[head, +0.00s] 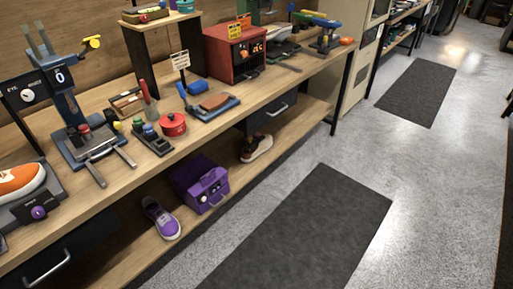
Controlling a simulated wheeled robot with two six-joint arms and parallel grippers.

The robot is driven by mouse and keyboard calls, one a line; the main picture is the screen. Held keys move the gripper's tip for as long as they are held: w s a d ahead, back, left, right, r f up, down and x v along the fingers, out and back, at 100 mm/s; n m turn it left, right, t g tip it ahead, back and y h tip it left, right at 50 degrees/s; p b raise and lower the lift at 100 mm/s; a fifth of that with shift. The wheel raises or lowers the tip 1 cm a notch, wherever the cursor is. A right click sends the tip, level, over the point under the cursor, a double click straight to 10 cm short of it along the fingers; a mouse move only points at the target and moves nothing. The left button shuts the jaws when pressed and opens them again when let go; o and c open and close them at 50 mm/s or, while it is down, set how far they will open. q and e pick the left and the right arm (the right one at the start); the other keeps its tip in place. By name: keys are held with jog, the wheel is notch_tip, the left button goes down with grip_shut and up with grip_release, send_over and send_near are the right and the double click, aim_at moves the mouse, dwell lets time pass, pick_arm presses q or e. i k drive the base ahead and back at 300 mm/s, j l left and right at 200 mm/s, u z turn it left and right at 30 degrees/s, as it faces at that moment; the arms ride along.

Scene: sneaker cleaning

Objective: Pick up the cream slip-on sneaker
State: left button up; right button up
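I cannot make out a clearly cream slip-on sneaker in the head view. A small shoe (257,149) on the lower shelf, right of the purple box, has a pale sole and toe with dark and reddish parts; its type is too small to tell. A purple sneaker (162,218) with a pale sole lies on the lower shelf, left of that box. An orange sneaker (20,184) sits on a dark device on the bench top at the left edge, partly cut off. Neither of my grippers is in view.
The long wooden workbench (215,128) carries a blue press (66,95), a red pot (173,125), a red box-like machine (235,50) and small tools. A purple box (200,183) stands on the lower shelf. Dark mats (310,235) lie on the open grey floor to the right.

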aim_at(260, 145)
jog(key=i+l, duration=0.25)
jog(key=i+l+u, duration=0.1)
jog(key=i+l, duration=0.2)
jog(key=l, duration=0.15)
jog(key=i+l+u, duration=0.1)
jog(key=i+l, duration=0.15)
jog(key=l, duration=0.15)
jog(key=i+l, duration=0.25)
jog(key=l, duration=0.15)
